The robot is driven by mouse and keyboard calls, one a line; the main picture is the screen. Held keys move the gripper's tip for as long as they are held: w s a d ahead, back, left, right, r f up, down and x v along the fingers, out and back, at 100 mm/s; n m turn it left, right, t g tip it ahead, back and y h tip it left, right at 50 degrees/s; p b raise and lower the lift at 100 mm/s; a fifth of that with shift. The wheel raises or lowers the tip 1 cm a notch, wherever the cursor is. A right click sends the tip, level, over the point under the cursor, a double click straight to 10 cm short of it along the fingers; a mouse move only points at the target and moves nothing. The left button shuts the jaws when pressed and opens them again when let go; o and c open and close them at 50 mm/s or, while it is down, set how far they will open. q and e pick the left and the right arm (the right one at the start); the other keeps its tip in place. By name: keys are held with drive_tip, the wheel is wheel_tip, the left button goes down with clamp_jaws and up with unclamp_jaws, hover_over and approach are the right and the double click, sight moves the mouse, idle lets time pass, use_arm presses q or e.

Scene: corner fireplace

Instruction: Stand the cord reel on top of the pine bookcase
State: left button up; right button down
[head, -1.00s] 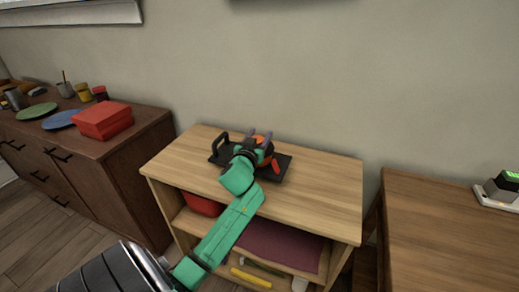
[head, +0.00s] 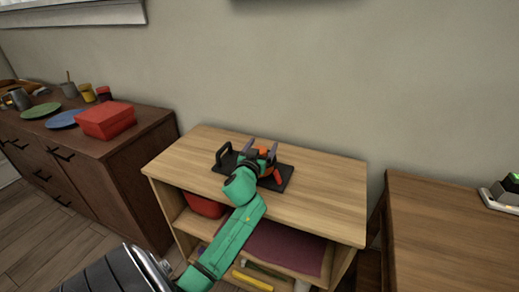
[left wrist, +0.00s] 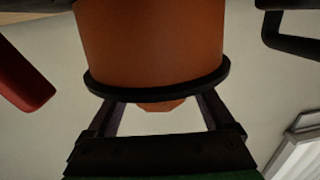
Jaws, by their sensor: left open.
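The cord reel has a black flat base with an upright black handle (head: 222,155) and an orange drum (head: 264,153). It stands on the top of the pine bookcase (head: 320,200), near the middle. My left gripper (head: 261,150) is at the drum, its fingers spread and partly hiding the reel. In the left wrist view the orange drum (left wrist: 150,45) and its black rim fill the upper middle. My open fingers (left wrist: 162,115) are below the rim, with a small orange end between them and gaps on both sides. My right gripper is not in view.
A dark sideboard at the left holds a red box (head: 106,120), plates (head: 63,119) and cups. A wooden table (head: 440,225) stands at the right. A red bin (head: 203,204) sits inside the bookcase. Bare top lies around the reel, with the wall behind.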

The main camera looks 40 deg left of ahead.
use_arm(q)
drive_tip(key=v, duration=1.2)
drive_tip(key=shift+f, duration=0.1)
